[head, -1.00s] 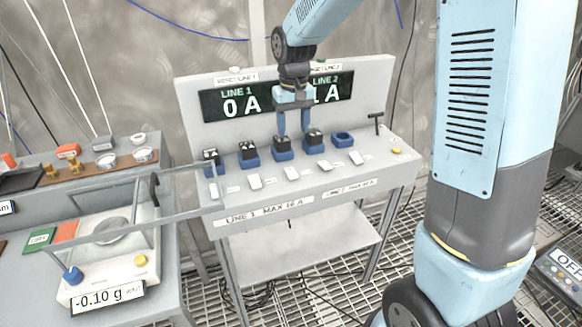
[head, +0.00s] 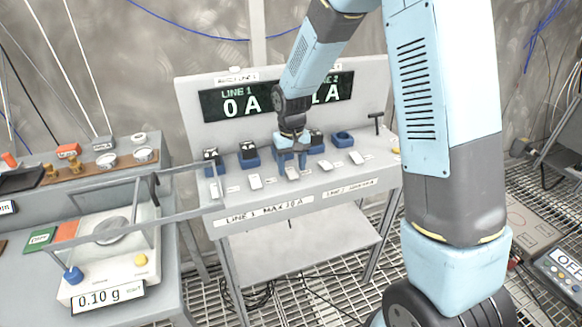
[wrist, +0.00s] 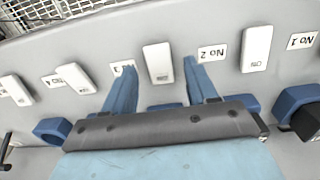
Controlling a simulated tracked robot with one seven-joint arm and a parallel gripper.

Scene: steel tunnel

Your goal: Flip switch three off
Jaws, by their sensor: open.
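A grey panel (head: 240,205) carries a row of white rocker switches with number labels. My gripper (head: 291,166) is low over the third switch from the left. In the wrist view, which is upside down, that white switch (wrist: 158,62) shows between the two blue fingers of my gripper (wrist: 160,66). The fingers are open and apart from its sides; I cannot tell their height above the panel. A label reading "No 2" (wrist: 212,53) is to its right, and a partly covered label with a 3 (wrist: 122,68) is to its left.
Neighbouring switches (head: 254,182) (head: 326,167) stand close on both sides. Blue sockets (head: 248,160), several with black plugs, line the row behind. The display (head: 240,103) reads LINE 1 0 A; LINE 2 is partly hidden by my arm. A scale (head: 110,245) stands at left.

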